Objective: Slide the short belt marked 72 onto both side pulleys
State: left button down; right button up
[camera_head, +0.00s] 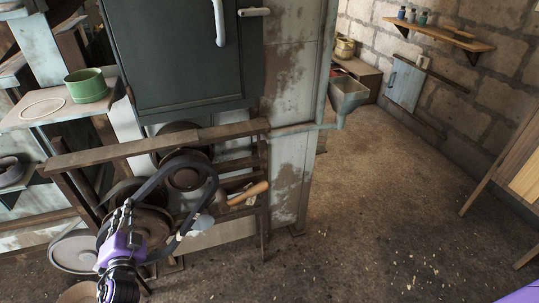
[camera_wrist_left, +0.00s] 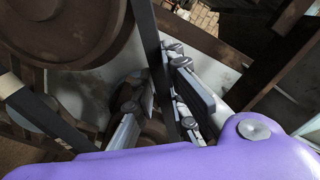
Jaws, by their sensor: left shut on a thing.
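My left gripper (camera_head: 126,212) is shut on a black belt (camera_head: 211,172). The belt arches up and right from the fingers, then curves back down in front of the frame. In the left wrist view the belt (camera_wrist_left: 151,40) runs as a dark strip down between the fingers of the left gripper (camera_wrist_left: 172,105). The upper pulley (camera_head: 185,178) sits inside the arch; I cannot tell whether the belt touches it. A larger pulley (camera_head: 152,226) lies lower, partly hidden by the gripper. A brown wheel (camera_wrist_left: 62,28) fills the wrist view's upper left. No 72 mark is legible. My right gripper is out of view.
A wooden rail (camera_head: 130,148) crosses above the pulleys. A wooden-handled tool (camera_head: 248,194) lies right of the belt. A pale disc (camera_head: 73,252) is at lower left. A green cup (camera_head: 86,85) stands on a shelf beside the dark cabinet (camera_head: 180,60). Open floor (camera_head: 370,190) lies right.

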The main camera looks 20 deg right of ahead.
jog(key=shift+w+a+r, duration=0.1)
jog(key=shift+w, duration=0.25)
pick_arm(q)
jog(key=shift+s+a+f, duration=0.1)
jog(key=shift+a, duration=0.05)
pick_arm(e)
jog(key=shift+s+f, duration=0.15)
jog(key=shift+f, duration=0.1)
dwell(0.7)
pick_arm(q)
jog(key=shift+w+b, duration=0.8)
jog(key=shift+w, duration=0.75)
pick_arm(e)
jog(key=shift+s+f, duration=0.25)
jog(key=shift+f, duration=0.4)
pick_arm(q)
jog(key=shift+s, duration=0.2)
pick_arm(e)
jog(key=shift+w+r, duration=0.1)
pick_arm(q)
jog(key=shift+s, duration=0.4)
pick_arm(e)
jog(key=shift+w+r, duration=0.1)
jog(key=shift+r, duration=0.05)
